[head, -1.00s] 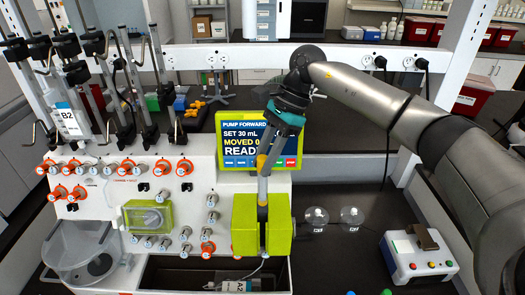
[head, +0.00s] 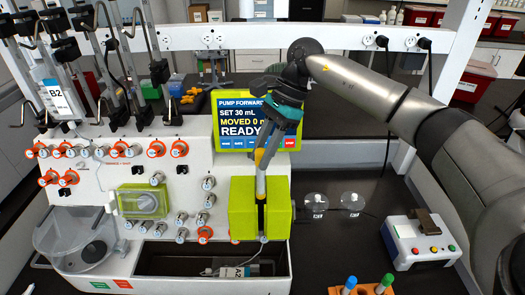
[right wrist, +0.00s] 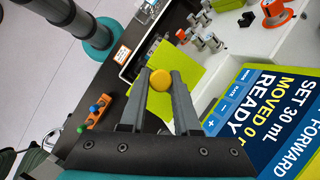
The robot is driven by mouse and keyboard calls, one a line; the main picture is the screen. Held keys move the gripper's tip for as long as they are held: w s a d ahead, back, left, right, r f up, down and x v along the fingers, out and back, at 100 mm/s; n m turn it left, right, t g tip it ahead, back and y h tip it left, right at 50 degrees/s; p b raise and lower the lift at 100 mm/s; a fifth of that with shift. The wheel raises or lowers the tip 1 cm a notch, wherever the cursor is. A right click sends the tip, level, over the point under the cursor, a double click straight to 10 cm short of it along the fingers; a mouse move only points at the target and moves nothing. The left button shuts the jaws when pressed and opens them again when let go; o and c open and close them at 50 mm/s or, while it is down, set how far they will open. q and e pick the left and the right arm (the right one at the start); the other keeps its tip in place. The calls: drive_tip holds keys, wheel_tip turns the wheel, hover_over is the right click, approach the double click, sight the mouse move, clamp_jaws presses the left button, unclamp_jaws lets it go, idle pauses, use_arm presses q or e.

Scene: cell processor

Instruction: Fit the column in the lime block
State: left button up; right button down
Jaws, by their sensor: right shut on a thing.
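The lime block (head: 243,208) is on the front of the white cell processor, right of its valves. Its right half (head: 278,208) shows beside a narrow upright gap. The column is slim with a yellow cap; the cap (right wrist: 160,79) shows between the fingers in the right wrist view. The column's body (head: 261,186) stands nearly upright in line with the gap in the head view. I cannot tell how deep it sits in the block. My right gripper (head: 266,150) is shut on the column, above the block. My left gripper is not in view.
The pump screen (head: 257,120) is right behind my right gripper. An orange rack (head: 362,290) with blue and green tops, a button box (head: 423,240) and two clear discs (head: 316,204) are to the right. An open tray (head: 170,258) with a bag lies below the block.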

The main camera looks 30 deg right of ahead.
sight(263, 189)
idle(0.4)
drive_tip(key=shift+f+b, duration=0.65)
drive_tip(key=shift+f, duration=0.1)
wheel_tip(263, 189, down, 9)
drive_tip(key=b, duration=0.8)
drive_tip(key=shift+f, duration=0.15)
drive_tip(key=shift+f+b, duration=0.3)
drive_tip(key=shift+f, duration=0.05)
idle(0.3)
drive_tip(key=c, duration=0.6)
unclamp_jaws()
drive_tip(key=shift+o, duration=0.2)
drive_tip(key=shift+r, duration=0.15)
